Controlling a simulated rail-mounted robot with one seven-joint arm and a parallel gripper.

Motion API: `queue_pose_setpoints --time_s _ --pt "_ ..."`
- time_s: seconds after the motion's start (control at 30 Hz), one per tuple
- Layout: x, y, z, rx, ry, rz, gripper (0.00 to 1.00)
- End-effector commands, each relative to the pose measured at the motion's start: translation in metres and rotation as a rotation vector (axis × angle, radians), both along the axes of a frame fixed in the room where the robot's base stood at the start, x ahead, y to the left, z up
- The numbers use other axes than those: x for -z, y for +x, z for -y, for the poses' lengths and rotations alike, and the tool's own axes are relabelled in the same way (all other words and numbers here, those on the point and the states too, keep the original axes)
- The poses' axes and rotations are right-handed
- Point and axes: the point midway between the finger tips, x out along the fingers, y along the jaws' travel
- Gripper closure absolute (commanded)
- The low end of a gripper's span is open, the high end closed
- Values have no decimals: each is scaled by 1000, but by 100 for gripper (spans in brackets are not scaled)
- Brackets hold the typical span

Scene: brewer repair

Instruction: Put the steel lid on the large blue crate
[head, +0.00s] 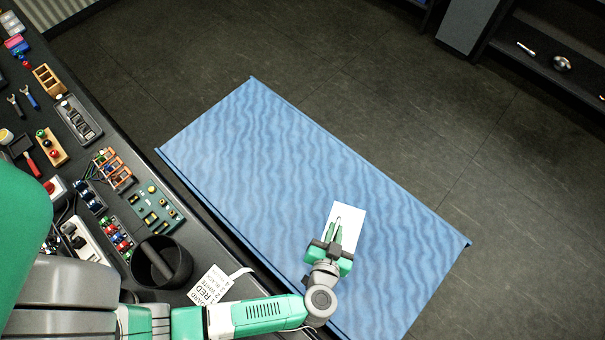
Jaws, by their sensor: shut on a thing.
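A large blue rectangular piece (270,160) with a wavy-patterned flat top and a thin raised edge lies beyond the dark bench. I cannot tell whether it is the blue crate. My gripper (338,232) is over its lower right part, pointing away from the bench. The gripper is shut, apparently on a flat white card (349,212) that shows between and beyond its fingers. I cannot tell the card's height above the blue surface. No steel lid can be made out for certain; a small shiny round metal thing (561,63) sits on the far right shelf.
The dark bench (215,248) at left holds tools, coloured parts, a black round cup (160,262) and a printed white tag (211,287). A dark shelf unit (545,45) stands at top right. The grey floor (330,50) around the blue piece is clear.

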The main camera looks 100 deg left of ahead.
Motion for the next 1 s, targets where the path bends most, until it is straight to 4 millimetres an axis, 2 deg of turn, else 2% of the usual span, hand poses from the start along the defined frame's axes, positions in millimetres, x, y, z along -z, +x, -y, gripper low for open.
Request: queue_pose_setpoints --time_s 0.1,0.3,0.4,0.53,0.73,1.0 --pt "3 0 0 0 0 0 100" --pt "45 1 0 1 -1 -2 100" --pt "56 1 0 0 0 -1 100" --pt "60 1 0 0 0 1 100" --pt "94 1 0 0 0 -1 100" --pt "99 1 0 1 0 1 100"
